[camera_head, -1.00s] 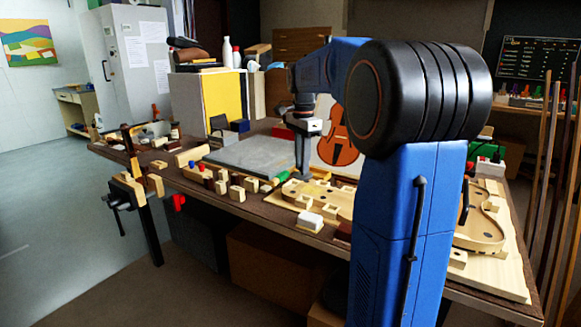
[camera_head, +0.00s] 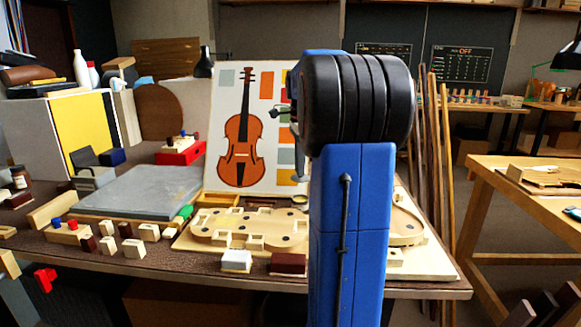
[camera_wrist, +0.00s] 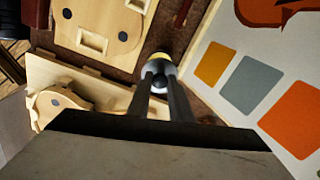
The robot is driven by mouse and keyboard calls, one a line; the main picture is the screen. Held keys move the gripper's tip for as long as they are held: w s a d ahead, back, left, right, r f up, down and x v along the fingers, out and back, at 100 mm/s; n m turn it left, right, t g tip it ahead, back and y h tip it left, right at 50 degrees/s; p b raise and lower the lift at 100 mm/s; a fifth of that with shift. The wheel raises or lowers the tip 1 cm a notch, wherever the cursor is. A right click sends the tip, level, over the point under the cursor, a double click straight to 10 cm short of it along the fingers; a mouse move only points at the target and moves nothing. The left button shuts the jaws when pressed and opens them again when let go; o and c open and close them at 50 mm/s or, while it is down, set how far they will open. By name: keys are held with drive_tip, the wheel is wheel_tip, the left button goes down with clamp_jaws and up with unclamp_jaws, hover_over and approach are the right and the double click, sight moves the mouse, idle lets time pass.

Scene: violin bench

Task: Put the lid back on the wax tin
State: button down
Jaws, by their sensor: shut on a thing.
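In the wrist view my gripper (camera_wrist: 158,78) has its two dark fingers close together on a small, pale grey, round thing that looks like the lid (camera_wrist: 160,68). Just beyond it shows a yellow patch, which looks like the wax in the open tin (camera_wrist: 160,56). Whether lid and tin touch cannot be told. In the head view a small round tin (camera_head: 300,199) shows at the back of the bench, beside my arm.
The violin picture board (camera_head: 283,150) stands close beside the tin. The wooden violin mould (camera_head: 215,230) lies in front. A grey slab (camera_head: 140,190) and several small blocks lie to the left. Wooden strips (camera_head: 433,150) stand on the right.

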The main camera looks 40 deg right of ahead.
drive_tip(key=shift+f, duration=3.15)
drive_tip(key=shift+f, duration=0.15)
drive_tip(key=c, duration=1)
unclamp_jaws()
drive_tip(key=shift+c, duration=0.2)
drive_tip(key=shift+r, duration=3.5)
drive_tip(key=shift+c, duration=0.6)
clamp_jaws()
